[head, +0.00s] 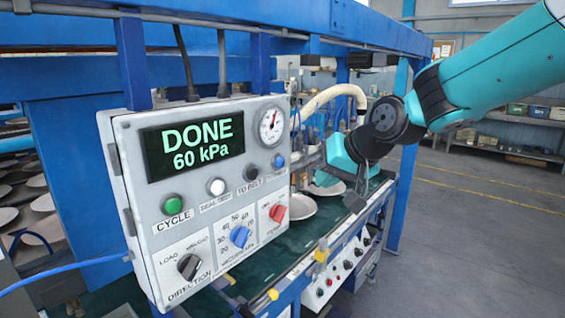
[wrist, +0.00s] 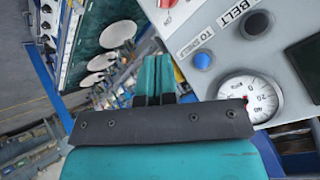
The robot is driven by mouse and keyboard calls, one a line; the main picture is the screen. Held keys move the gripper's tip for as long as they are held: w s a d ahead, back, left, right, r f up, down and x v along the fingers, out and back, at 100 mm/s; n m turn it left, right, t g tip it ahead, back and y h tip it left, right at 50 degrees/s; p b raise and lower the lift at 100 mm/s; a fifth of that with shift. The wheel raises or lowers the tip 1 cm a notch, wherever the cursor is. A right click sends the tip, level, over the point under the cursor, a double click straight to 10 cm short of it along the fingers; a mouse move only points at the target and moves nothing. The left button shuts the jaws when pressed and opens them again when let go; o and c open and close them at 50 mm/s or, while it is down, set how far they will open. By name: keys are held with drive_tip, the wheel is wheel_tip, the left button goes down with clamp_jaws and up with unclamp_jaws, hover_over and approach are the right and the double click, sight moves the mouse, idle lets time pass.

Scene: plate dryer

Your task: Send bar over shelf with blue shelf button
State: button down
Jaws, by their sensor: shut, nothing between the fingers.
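The grey control box (head: 200,240) has a blue round button (head: 278,161) at its right end, below the gauge. The wrist view shows the same blue button (wrist: 203,61) beside a label starting "TO", the rest blurred. My gripper (head: 355,198) is to the right of the box in the head view, apart from it. In the wrist view the teal fingers of my gripper (wrist: 153,72) are together and empty, left of the blue button and not visibly touching it. The bar over the shelf cannot be clearly told apart.
The display (head: 195,147) reads "DONE 60 kPa". Green (head: 173,204), white (head: 216,187) and black (head: 251,173) buttons sit left of the blue one. Below are a black direction knob (head: 189,267), a blue knob (head: 240,236) and a red knob (head: 277,212). White plates (head: 290,210) lie behind.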

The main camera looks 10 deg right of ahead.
sight(279, 162)
drive_tip(key=w+a+p, duration=0.1)
drive_tip(key=w+a, duration=0.3)
drive_tip(key=w, duration=0.2)
drive_tip(key=shift+a, duration=0.2)
drive_tip(key=shift+w+a, duration=0.1)
idle(1.9)
drive_tip(key=shift+w+a+p, duration=0.15)
drive_tip(key=shift+w+p, duration=0.1)
drive_tip(key=shift+p, duration=0.05)
